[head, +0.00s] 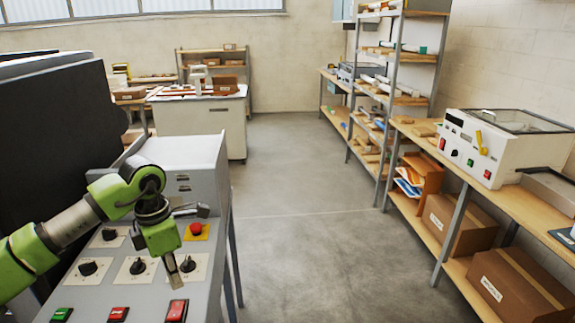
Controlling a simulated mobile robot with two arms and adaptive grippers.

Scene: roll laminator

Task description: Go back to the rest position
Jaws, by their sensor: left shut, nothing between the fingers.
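My left arm comes in from the left over a grey control panel. Its gripper (177,277) points down at the panel, with its fingers together and nothing between them. Just below the fingertips is a red rocker switch (177,311); I cannot tell whether they touch it. The panel (100,284) also carries several black rotary knobs, a green switch (61,314), a second red switch (118,313) and a red mushroom button (196,229) on a yellow plate. My right gripper is not in view.
A wooden bench (500,196) with a white machine (498,143) runs along the right wall, boxes (463,222) beneath it. Metal shelving (396,70) stands behind it. A white cabinet table (205,122) is at the back. The concrete floor (300,220) between is clear.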

